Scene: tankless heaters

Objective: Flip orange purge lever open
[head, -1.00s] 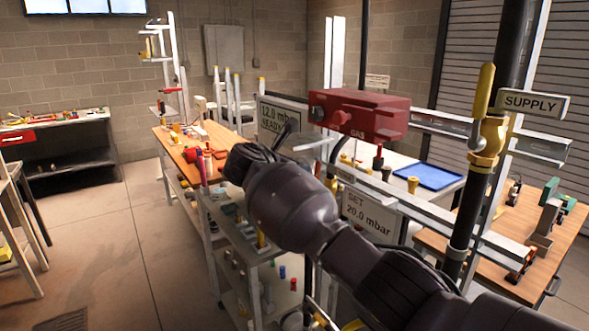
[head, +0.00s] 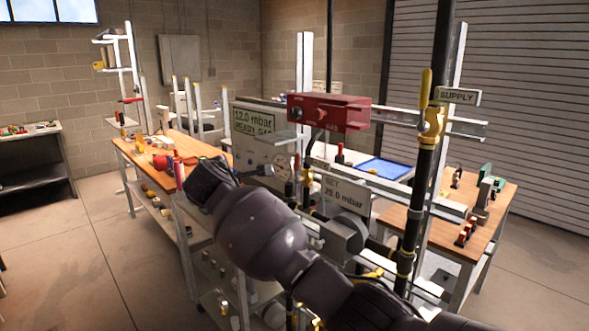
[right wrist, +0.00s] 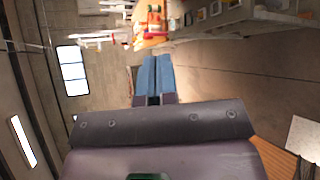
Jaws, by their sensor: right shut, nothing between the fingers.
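The gas rig stands ahead in the head view. It has a red gas box (head: 328,111), a black supply pipe (head: 418,210) and a yellow upright lever (head: 425,92) on a brass valve by the SUPPLY sign (head: 457,96). I cannot pick out an orange purge lever for certain. My right arm crosses in front of the rig's lower part and hides some of it. My right gripper (right wrist: 152,78) shows in the right wrist view with its blue fingers together and empty, apart from the rig. My left gripper is not in view.
A display reading 12.0 mbar (head: 253,122), a round gauge (head: 283,167) and a SET sign (head: 345,195) are on the rig. A wooden workbench (head: 200,150) stands behind left, another (head: 490,215) at right. Open floor (head: 80,270) lies at left.

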